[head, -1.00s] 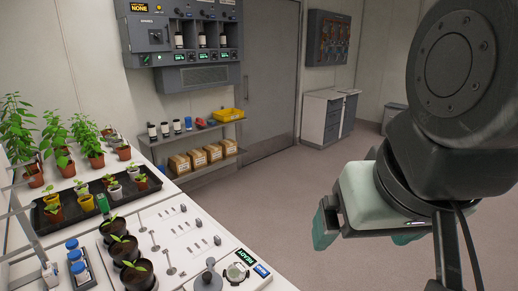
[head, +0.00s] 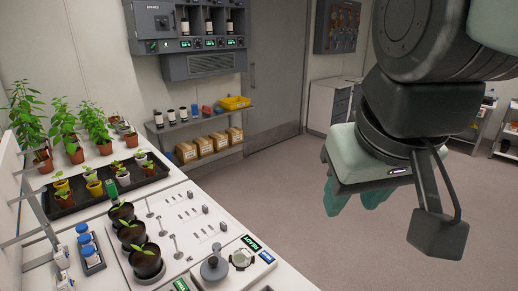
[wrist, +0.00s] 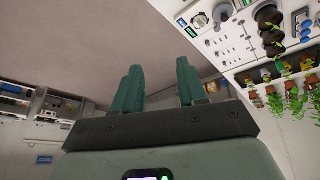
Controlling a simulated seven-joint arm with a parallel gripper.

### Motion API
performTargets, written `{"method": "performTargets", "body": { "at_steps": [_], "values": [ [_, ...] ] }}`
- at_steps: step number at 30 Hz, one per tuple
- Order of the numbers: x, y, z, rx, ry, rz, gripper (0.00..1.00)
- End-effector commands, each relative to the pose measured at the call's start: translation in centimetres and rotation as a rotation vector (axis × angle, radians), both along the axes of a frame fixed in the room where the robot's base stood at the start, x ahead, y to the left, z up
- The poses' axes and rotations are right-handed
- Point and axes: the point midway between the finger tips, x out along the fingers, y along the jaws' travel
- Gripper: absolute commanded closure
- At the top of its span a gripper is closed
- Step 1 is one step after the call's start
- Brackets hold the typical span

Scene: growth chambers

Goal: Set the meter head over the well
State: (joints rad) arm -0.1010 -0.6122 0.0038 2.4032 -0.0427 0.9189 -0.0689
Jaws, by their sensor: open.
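A grey round piece with an upright knob, which looks like the meter head (head: 214,266), stands at the near end of the white bench panel. Just right of it is a round, pale, glassy-topped fitting, which looks like the well (head: 243,259), beside a green READY display (head: 249,243). The two are close together and apart. My gripper (head: 350,200) is open and empty, fingers down, over the floor right of the bench. In the wrist view, its two green fingers (wrist: 160,68) are spread with nothing between them; the panel's well area (wrist: 199,20) shows at the upper right.
Several dark pots with seedlings (head: 145,261) stand left of the panel's sliders. Open floor (head: 300,215) separates my gripper from the bench.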

Motion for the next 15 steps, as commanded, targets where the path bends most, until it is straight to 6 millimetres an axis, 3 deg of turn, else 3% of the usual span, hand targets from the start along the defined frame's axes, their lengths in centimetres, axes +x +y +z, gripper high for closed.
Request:
{"method": "performTargets", "body": {
  "at_steps": [1, 8, 15],
  "values": [
    [1.3, 0.8, 0.1, -0.024, 0.027, 0.056, 0.67],
    [7.3, 5.2, -0.4, -0.155, 0.133, 0.341, 1.0],
    [12.7, 11.7, -3.3, -0.287, 0.234, 0.647, 1.0]
  ]
}}
